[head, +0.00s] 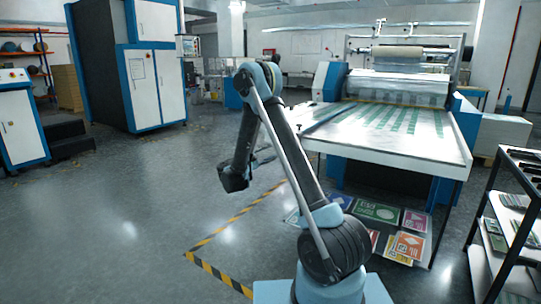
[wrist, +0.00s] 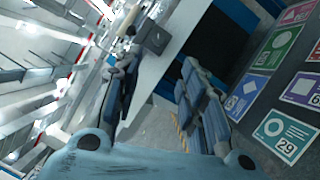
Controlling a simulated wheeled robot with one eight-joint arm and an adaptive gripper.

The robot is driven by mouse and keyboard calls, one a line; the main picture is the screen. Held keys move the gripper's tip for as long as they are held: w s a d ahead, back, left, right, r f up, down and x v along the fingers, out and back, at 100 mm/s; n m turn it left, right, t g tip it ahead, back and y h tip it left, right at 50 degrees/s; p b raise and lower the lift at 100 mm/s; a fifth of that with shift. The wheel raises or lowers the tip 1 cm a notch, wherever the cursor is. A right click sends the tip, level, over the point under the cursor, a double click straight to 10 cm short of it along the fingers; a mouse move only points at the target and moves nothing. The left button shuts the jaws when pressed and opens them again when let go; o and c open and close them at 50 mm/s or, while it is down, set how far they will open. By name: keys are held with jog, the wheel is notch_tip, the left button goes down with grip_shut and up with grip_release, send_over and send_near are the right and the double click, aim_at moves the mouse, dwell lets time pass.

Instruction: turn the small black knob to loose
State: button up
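The laminating machine (head: 395,88) stands at the back right, with a long light feed table (head: 385,135) in front of it. In the wrist view the light table edge and a grey box-shaped part (wrist: 153,37) lie beyond the fingers.
Colourful printed sheets (head: 376,211) lie on the floor under the table. A black shelf rack (head: 517,165) stands at the right. Blue-white cabinets (head: 157,70) stand at the back left. Yellow-black floor tape (head: 220,275) runs by my base. The left floor is clear.

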jog(key=s+d+r+n+t+y, duration=0.15)
jog(key=s+n+t+y, duration=0.25)
jog(key=s+n+y, duration=0.5)
jog(key=w+d+n+h, duration=0.1)
jog(key=w+d, duration=0.3)
jog(key=w, duration=0.3)
jog(key=w+d+h, duration=0.1)
jog(key=w+d, duration=0.4)
jog(key=w, duration=0.3)
jog(key=shift+d+r+n+h, duration=0.25)
jog(key=shift+r+n+h, duration=0.15)
jog(key=shift+r, duration=0.05)
